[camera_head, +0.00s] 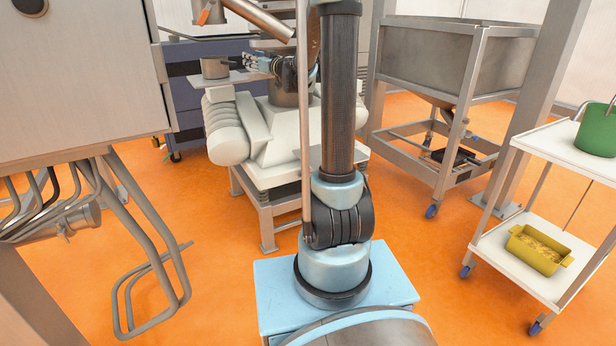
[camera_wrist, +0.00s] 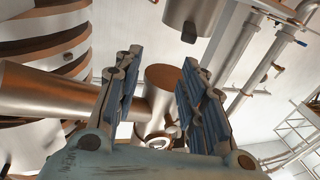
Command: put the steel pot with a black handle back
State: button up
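The steel pot (camera_head: 214,68) stands upright on a small flat metal plate (camera_head: 228,79) at the upper left of the head view. Its black handle cannot be made out clearly. My gripper (camera_head: 250,62) is just to the right of the pot, its blue-grey fingers pointing left towards it. In the wrist view my gripper (camera_wrist: 155,85) shows two fingers spread well apart with nothing held between them. I cannot pick out the pot in the wrist view, where steel pipes and cylinders fill the background.
A pale machine body (camera_head: 245,135) is below the plate. A slanted steel tube (camera_head: 258,17) passes above my gripper. A steel hopper (camera_head: 460,60) on wheels stands right. A white trolley (camera_head: 570,150) holds a green pot (camera_head: 597,130) and a yellow tray (camera_head: 540,249). Orange floor is open between.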

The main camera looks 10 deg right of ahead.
jog(key=s+d+f+m+g+h, duration=0.15)
jog(key=s+d+m+h, duration=0.25)
jog(key=s+d+h, duration=0.4)
jog(key=s+d+f+m+h, duration=0.2)
jog(key=s+d+m+h, duration=0.3)
jog(key=s+d, duration=0.5)
jog(key=s+a+f+n+g+y, duration=0.1)
jog(key=s+f+g, duration=0.3)
jog(key=s+f, duration=0.4)
jog(key=s+a+f+n+g+y, duration=0.1)
jog(key=s+a+f+g, duration=0.2)
jog(key=s+f, duration=0.5)
jog(key=s+a+f+n+g+y, duration=0.1)
jog(key=s+f+g, duration=0.4)
jog(key=s, duration=1.4)
notch_tip(320, 180, down, 4)
jog(key=shift+s+a+r+y, duration=0.1)
jog(key=shift+s+a+y, duration=0.2)
jog(key=shift+a, duration=0.2)
jog(key=shift+g, duration=0.25)
jog(key=shift+w+f, duration=0.2)
jog(key=shift+w, duration=0.25)
